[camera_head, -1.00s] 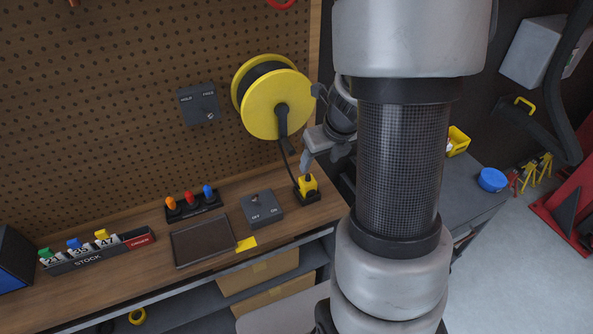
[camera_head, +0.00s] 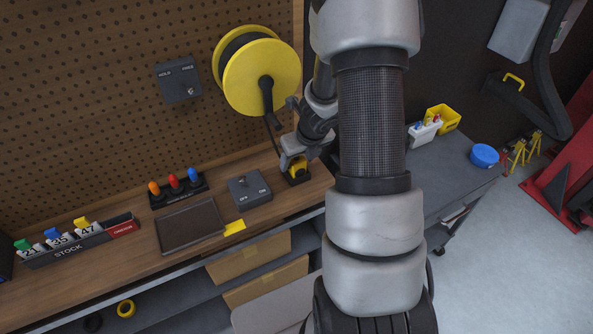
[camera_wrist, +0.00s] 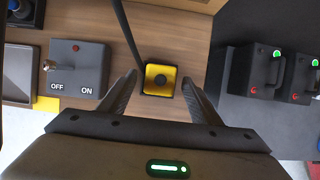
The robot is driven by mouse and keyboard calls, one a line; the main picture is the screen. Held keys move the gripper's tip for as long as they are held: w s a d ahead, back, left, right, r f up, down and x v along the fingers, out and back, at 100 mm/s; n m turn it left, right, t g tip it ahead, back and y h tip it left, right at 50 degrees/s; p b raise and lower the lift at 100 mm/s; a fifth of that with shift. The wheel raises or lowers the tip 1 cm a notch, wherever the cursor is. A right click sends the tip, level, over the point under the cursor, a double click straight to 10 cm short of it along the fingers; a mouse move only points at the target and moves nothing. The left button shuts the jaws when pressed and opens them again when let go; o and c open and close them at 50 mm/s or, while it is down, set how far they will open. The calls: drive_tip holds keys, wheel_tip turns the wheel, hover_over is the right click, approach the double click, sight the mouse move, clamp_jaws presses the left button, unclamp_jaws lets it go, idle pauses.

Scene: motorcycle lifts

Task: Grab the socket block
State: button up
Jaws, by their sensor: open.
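The socket block (camera_wrist: 153,88), yellow with a round black centre and a dark base, sits on the wooden bench near its right end. In the head view the block (camera_head: 299,168) is partly hidden by my gripper (camera_head: 291,160). A black cable runs from the reel down to the block. In the wrist view my gripper (camera_wrist: 160,84) is open and empty, with one finger on each side of the block. Whether the fingers touch it, or how low they reach, I cannot tell.
A grey OFF/ON switch box (camera_head: 250,190) stands close left of the block. The yellow cable reel (camera_head: 236,80) hangs on the pegboard above. A dark tray (camera_head: 191,226) and a STOCK rack (camera_head: 70,254) lie further left. Dark cases (camera_wrist: 256,70) show at right.

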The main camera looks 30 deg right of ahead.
drive_tip(key=shift+w+f, duration=0.1)
drive_tip(key=shift+f, duration=0.1)
drive_tip(key=c, duration=1.4)
drive_tip(key=shift+r, duration=0.1)
